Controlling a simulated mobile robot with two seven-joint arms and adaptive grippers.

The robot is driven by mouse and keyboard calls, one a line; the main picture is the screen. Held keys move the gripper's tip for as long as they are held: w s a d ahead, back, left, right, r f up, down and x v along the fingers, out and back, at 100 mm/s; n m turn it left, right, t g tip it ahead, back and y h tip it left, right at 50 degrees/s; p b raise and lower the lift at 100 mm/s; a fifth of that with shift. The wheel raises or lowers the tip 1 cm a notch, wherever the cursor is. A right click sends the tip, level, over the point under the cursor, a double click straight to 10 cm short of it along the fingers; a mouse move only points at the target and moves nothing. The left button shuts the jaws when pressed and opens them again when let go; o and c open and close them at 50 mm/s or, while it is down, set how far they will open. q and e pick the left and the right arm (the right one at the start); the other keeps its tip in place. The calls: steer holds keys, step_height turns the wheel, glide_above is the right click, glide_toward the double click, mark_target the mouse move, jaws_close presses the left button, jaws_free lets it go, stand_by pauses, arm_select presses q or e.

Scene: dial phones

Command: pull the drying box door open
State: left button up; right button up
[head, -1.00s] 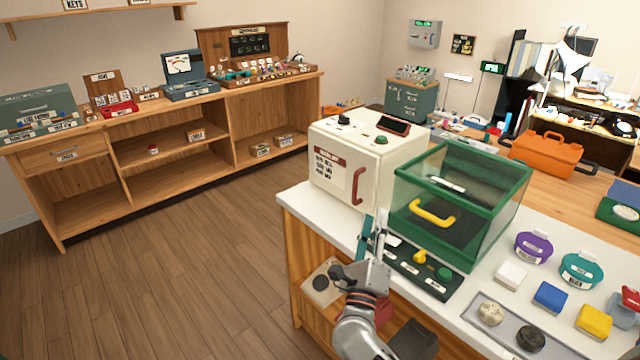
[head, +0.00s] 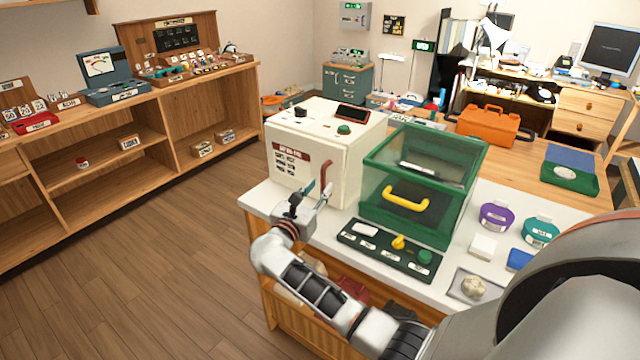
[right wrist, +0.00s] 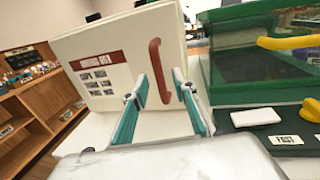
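The drying box (head: 352,163) is a cream-white box with a red label and a red curved handle (head: 326,174) on its front door (head: 289,178). The door looks closed. My right gripper (head: 318,191) is at the handle in the head view. In the right wrist view, its two teal fingers (right wrist: 160,88) are apart, one on each side of the handle (right wrist: 158,70). I cannot tell whether they touch it or how far they reach around it. My left gripper is not in view.
A green clear-sided case (head: 418,192) with a yellow handle stands close to the right of the box. A dark control panel (head: 390,250) lies on the white counter in front of it. Open floor (head: 150,270) lies to the left.

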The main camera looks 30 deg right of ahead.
steer(key=shift+x, duration=1.3)
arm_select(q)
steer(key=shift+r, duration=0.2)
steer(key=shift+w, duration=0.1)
arm_select(e)
steer(key=shift+a, duration=0.1)
jaws_close()
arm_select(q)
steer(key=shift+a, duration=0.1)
